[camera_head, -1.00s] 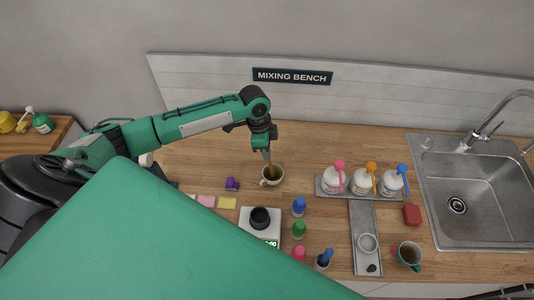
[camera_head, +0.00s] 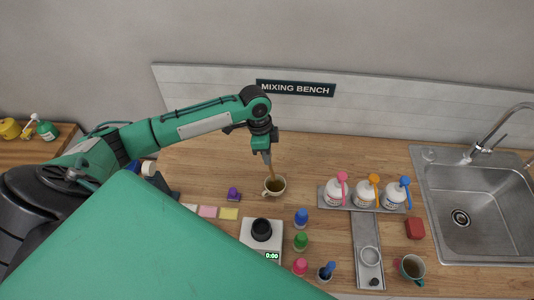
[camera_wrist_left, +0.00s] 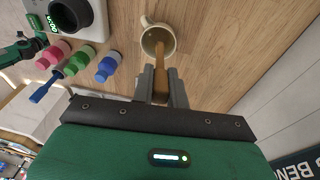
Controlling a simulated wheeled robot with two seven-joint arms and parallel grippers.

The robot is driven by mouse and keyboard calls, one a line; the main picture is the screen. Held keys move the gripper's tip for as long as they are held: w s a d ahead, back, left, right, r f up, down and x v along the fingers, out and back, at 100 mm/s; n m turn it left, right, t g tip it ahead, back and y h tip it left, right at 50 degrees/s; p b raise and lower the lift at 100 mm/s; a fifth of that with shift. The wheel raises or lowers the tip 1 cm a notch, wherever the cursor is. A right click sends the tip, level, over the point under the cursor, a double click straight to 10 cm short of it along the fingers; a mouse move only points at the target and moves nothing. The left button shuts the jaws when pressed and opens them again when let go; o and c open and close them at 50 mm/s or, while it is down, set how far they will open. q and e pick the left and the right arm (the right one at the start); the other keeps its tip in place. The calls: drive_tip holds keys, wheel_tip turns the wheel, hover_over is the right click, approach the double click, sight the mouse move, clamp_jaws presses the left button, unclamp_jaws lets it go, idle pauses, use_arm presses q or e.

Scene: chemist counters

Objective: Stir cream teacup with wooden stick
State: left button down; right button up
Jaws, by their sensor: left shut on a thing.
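The cream teacup (camera_head: 279,187) stands upright on the wooden counter below my left gripper. It also shows in the left wrist view (camera_wrist_left: 146,42), with its handle visible. My left gripper (camera_head: 267,155) points down and is shut on the wooden stick (camera_head: 271,173). In the left wrist view the stick (camera_wrist_left: 160,62) runs from between the fingers (camera_wrist_left: 161,85) into the cup. Its lower end is inside the cup, over brown contents. My right gripper is not in view.
A scale (camera_head: 252,239) carries a black cup (camera_head: 261,229). Several coloured bottles, such as a blue one (camera_head: 301,218), stand right of it. White tubs (camera_head: 336,195) sit on a grey tray. A sink (camera_head: 482,215) and a teal mug (camera_head: 411,268) are at right. Counter behind the cup is clear.

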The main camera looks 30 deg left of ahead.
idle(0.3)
use_arm(q)
drive_tip(key=shift+r, duration=2.55)
